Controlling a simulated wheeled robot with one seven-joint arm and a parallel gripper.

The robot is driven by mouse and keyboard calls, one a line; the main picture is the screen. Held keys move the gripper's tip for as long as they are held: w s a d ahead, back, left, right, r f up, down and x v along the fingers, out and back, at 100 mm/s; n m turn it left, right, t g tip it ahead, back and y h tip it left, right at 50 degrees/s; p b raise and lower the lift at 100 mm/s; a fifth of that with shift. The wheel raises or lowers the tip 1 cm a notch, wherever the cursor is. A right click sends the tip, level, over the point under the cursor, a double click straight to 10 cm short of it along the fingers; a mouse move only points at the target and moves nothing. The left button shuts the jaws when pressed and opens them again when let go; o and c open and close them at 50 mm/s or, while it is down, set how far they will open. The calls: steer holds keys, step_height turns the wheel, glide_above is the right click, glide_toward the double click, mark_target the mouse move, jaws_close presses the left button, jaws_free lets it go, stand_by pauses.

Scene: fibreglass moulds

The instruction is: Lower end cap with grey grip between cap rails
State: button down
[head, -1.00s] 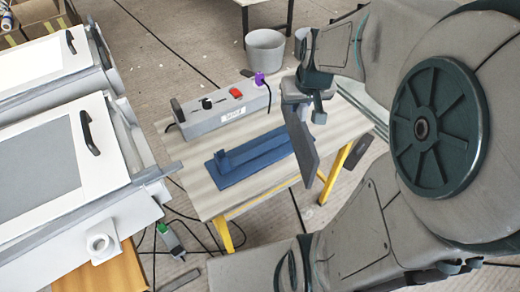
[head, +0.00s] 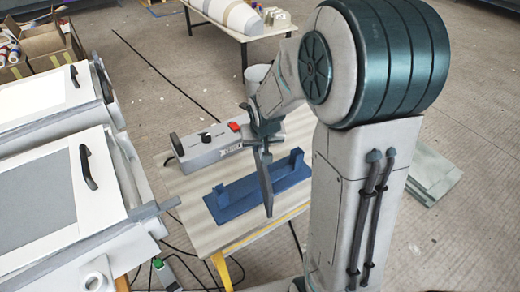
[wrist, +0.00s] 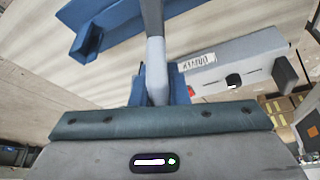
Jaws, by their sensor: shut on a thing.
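My gripper (head: 264,138) points down over the table and is shut on the grey grip of the end cap (head: 265,186). The cap is a flat grey plate. It hangs steeply, edge down, in front of the blue fixture (head: 240,207) in the head view. The fixture is a flat blue base with a raised post at each end, likely the cap rails (head: 297,164). In the wrist view the cap's grip (wrist: 156,70) stands between my blue fingers, and part of the blue fixture (wrist: 87,40) lies beyond. Whether the cap touches the fixture cannot be told.
A grey control box (head: 205,146) with a red switch and dark knob stands behind the fixture on the table (head: 190,187). White lidded units (head: 60,190) with black handles stand at left. Cables lie on the floor.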

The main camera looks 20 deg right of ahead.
steer(key=shift+f, duration=0.9)
steer(key=shift+f, duration=0.2)
steer(key=c, duration=1.4)
jaws_free()
steer(key=shift+r, duration=0.55)
steer(key=v, duration=1.1)
steer(key=s+r+g, duration=0.1)
steer(key=s+g, duration=0.1)
steer(key=s, duration=1.4)
steer(key=shift+s+n+p, duration=0.35)
steer(key=shift+n+p, duration=0.05)
